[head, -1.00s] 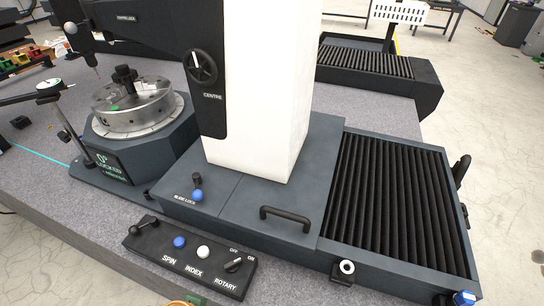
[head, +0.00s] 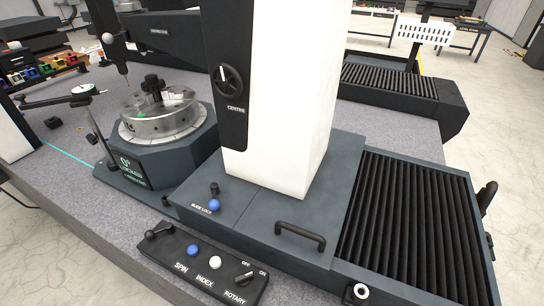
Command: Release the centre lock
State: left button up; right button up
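The centre lock is a round black knob (head: 228,79) with a light pointer mark, on the black side panel of the white column (head: 290,100). The word CENTRE is printed below it. The pointer stands close to upright. To its left, a round metal rotary table (head: 160,122) sits on a dark base with a small display (head: 131,171) reading 0° and a word that looks like LOCKED. A thin probe (head: 126,78) hangs from the arm at upper left. Neither of my grippers shows in the head view.
A control box (head: 207,268) with a lever, blue and white buttons and a rotary switch lies in front. Ribbed bellows (head: 405,220) fill the right. Grey granite is open at left.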

aim_at(108, 39)
jog(key=i+j+z, duration=0.1)
jog(key=j+z, duration=0.15)
jog(key=j, duration=0.85)
jog(key=j+z, duration=0.25)
jog(key=j, duration=0.85)
jog(key=k+j+z, duration=0.1)
jog(key=j+z, duration=0.15)
jog(key=j, duration=0.85)
